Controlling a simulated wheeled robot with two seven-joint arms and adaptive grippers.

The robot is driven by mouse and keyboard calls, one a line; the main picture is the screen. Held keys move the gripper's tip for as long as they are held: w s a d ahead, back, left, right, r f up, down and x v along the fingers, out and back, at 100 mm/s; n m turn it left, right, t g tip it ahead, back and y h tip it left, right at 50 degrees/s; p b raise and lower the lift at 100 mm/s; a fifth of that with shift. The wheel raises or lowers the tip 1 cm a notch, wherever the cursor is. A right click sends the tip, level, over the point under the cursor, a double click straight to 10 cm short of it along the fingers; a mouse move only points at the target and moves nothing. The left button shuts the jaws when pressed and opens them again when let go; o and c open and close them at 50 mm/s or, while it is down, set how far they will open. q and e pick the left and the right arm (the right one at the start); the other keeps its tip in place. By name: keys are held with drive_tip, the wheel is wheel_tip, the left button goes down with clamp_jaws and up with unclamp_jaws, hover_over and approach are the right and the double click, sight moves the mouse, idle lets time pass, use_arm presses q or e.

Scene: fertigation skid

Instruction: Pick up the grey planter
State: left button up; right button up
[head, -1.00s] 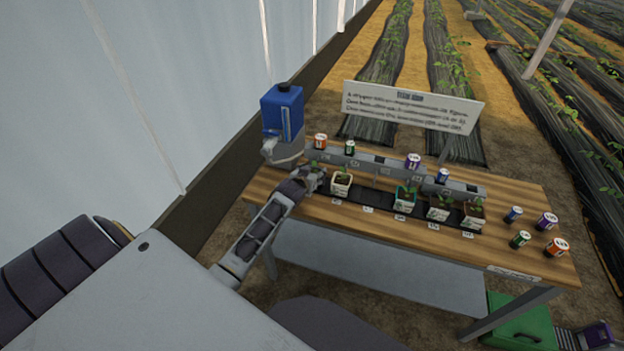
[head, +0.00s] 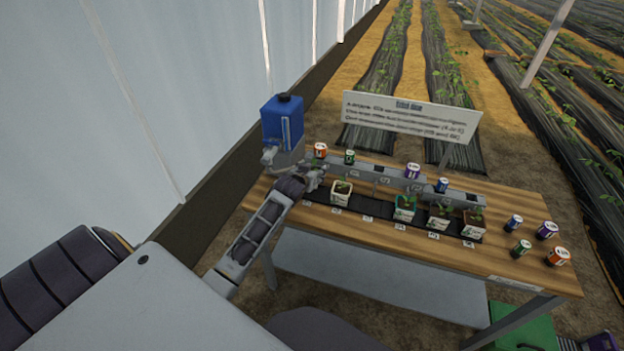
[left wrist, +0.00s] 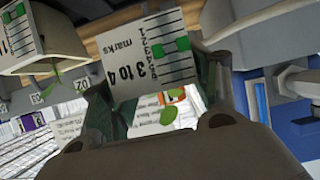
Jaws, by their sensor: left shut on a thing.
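My left gripper (head: 317,177) is at the left end of the row of planters on the wooden table, below the blue jug. It is shut on a greyish planter (left wrist: 140,62) that shows large in the left wrist view, with a printed face reading "3 to 4 marks" and a green-marked scale. Green leaves (left wrist: 170,114) show just below it in that view. In the head view the gripper mostly hides the held planter, and it seems to be slightly above the table. My right gripper is not in view.
A white planter (head: 341,193) stands close to the right of the gripper. A teal planter (head: 404,209) and two others stand farther right on the black strip. A grey rail with cans runs behind. The blue jug (head: 283,125) is close behind the gripper. Several cans stand at right.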

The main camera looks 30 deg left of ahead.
use_arm(q)
drive_tip(key=shift+r, duration=2.35)
